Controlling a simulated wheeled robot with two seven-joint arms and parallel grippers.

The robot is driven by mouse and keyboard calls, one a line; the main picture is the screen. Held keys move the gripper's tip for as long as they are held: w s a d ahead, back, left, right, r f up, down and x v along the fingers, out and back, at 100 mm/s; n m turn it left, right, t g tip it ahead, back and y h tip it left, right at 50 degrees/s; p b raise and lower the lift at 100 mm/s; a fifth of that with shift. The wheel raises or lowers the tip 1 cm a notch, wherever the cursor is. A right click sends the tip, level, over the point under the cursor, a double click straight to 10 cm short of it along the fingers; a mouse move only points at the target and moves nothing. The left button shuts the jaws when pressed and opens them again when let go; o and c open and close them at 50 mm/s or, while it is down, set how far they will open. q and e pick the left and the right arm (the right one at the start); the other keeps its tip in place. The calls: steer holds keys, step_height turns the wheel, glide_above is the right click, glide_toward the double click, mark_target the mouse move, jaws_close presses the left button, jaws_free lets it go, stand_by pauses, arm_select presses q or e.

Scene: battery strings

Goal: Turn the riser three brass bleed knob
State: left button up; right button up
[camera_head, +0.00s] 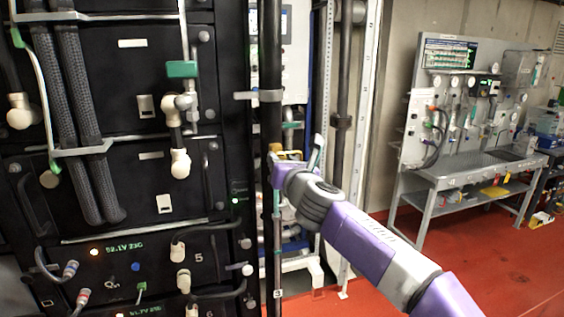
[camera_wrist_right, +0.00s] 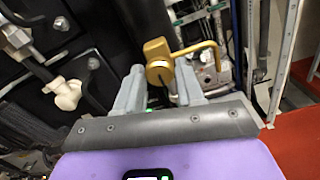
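The brass bleed knob (camera_wrist_right: 158,62) is a gold-coloured round body in the right wrist view, with a bent gold bar (camera_wrist_right: 200,47) running off to its right. In the head view a small yellow-gold part of it (camera_head: 276,147) shows at the dark vertical riser pipe (camera_head: 270,60). A tag reading 3 (camera_head: 278,294) shows low on the pipes. My right gripper (camera_head: 297,155) is at the knob; its two grey fingers (camera_wrist_right: 157,72) stand apart, one on each side of it. I cannot tell whether they touch it. My left gripper is out of view.
Black battery cabinets (camera_head: 120,80) with thick hoses and white fittings stand close on the left. A pale upright post (camera_head: 362,110) is behind my right arm. A grey workbench (camera_head: 470,170) stands at the back right. The red floor (camera_head: 480,270) is open there.

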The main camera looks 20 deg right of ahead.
steer(key=o, duration=0.3)
steer(key=s+b, duration=0.1)
steer(key=s, duration=0.6)
steer(key=shift+s+d, duration=0.15)
steer(key=shift+s, duration=0.15)
